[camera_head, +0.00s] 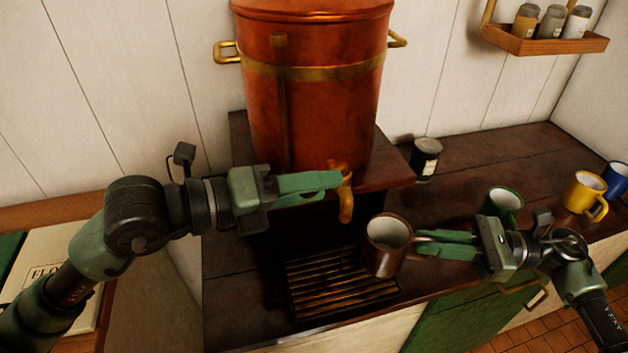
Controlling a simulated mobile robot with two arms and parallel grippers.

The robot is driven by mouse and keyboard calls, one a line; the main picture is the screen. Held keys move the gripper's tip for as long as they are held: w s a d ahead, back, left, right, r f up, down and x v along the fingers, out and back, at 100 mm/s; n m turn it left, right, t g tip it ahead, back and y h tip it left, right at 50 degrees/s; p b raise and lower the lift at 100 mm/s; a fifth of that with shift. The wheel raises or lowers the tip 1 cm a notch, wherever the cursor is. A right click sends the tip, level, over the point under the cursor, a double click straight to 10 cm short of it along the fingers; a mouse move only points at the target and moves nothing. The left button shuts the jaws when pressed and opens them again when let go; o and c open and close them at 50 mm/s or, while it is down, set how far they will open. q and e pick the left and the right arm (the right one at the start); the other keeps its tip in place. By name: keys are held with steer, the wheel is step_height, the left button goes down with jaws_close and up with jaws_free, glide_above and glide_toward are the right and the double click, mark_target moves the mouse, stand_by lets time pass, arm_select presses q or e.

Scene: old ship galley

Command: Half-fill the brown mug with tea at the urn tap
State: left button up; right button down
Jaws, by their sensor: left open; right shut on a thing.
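The copper urn (320,95) stands on a raised dark wooden shelf. Its tap (345,195) hangs at the front, with a wooden handle. My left gripper (330,188) is open beside the tap, its fingertips at the tap's left side; whether they touch it I cannot tell. The brown mug (386,258) is upright over the right part of the drip grate (335,306), a little right of and in front of the tap. My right gripper (425,242) is shut on the mug at its right side. The mug's pale inside shows no tea that I can make out.
A green mug (503,203), a yellow mug (582,192) and a blue mug (617,178) stand on the right counter. A dark lidded jar (425,160) stands right of the urn. A spice rack (550,42) hangs on the wall. A flour container (50,260) is at left.

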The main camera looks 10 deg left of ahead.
arm_select(q)
step_height(320, 180, up, 9)
steer(key=shift+f, duration=0.1)
steer(key=shift+s+r, duration=0.1)
steer(key=shift+r, duration=0.3)
arm_select(e)
steer(key=shift+r, duration=0.1)
arm_select(q)
steer(key=shift+r, duration=0.2)
steer(key=shift+w, duration=0.2)
arm_select(e)
steer(key=shift+w, duration=0.1)
arm_select(q)
steer(key=shift+a, duration=0.1)
arm_select(e)
steer(key=a, duration=0.8)
arm_select(q)
steer(key=shift+s, duration=0.1)
arm_select(e)
steer(key=shift+d, duration=0.1)
stand_by(4.4)
